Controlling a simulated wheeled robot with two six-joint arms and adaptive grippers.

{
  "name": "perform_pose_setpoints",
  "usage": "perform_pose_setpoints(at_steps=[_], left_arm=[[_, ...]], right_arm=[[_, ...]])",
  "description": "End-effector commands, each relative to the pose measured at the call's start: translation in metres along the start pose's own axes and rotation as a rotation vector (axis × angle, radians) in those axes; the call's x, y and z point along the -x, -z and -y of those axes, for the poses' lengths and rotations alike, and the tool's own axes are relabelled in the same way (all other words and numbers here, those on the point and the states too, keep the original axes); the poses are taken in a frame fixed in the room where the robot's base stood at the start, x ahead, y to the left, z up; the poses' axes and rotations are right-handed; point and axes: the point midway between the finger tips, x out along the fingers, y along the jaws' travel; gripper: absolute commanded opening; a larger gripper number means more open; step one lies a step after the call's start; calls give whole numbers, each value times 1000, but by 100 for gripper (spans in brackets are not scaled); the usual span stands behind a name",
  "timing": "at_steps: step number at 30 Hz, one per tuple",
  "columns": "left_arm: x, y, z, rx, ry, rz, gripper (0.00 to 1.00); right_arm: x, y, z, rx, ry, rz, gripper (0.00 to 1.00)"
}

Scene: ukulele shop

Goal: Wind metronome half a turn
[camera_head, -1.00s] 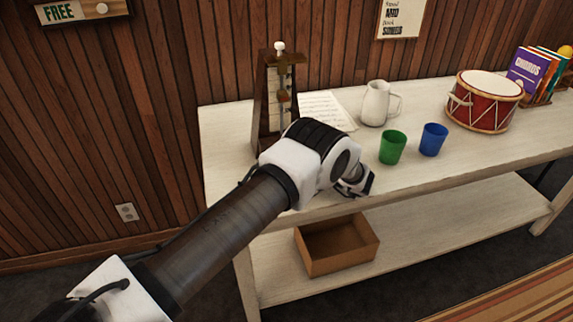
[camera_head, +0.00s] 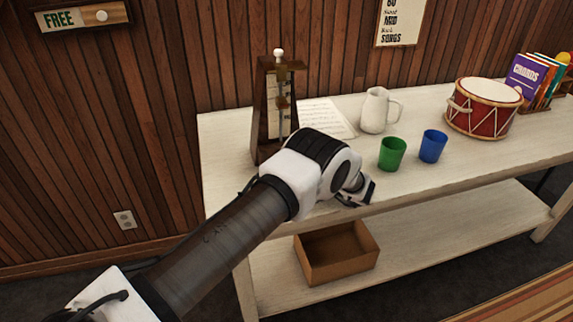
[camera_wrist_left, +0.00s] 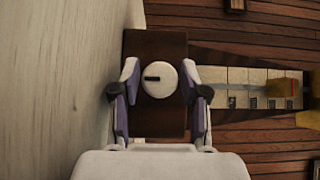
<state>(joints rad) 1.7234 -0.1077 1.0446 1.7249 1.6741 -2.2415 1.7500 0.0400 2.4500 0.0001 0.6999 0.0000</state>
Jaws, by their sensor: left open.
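The metronome (camera_head: 266,112) is a dark wooden case with a pale scale face and a pendulum rod. It stands upright at the left end of the bench, its lower part partly behind my left arm. How deep the fingertips reach is hard to tell. The head view hides this gripper behind my arm. My right gripper is not visible.
On the pale bench (camera_head: 420,183) are sheet music (camera_head: 325,116), a white jug (camera_head: 375,110), a green cup (camera_head: 392,154), a blue cup (camera_head: 433,146), a red drum (camera_head: 480,118) and books (camera_head: 530,75). An open cardboard box (camera_head: 345,266) sits on the lower shelf. The panelled wall is close behind.

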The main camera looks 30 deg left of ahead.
Motion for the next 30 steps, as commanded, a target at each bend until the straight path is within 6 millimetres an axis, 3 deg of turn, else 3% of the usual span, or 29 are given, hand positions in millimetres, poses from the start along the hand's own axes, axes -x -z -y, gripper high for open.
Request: perform_pose_setpoints(at_steps=[5,12,15,19,30], left_arm=[[30,1,0,2,0,-5,44],[92,1,-1,2,-1,-4,44],[108,1,-1,2,0,-3,44],[118,1,-1,0,-1,-2,44],[118,1,0,0,0,-2,44]], right_arm=[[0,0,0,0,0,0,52],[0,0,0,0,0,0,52],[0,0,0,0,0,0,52],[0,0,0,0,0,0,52],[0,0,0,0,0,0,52]])
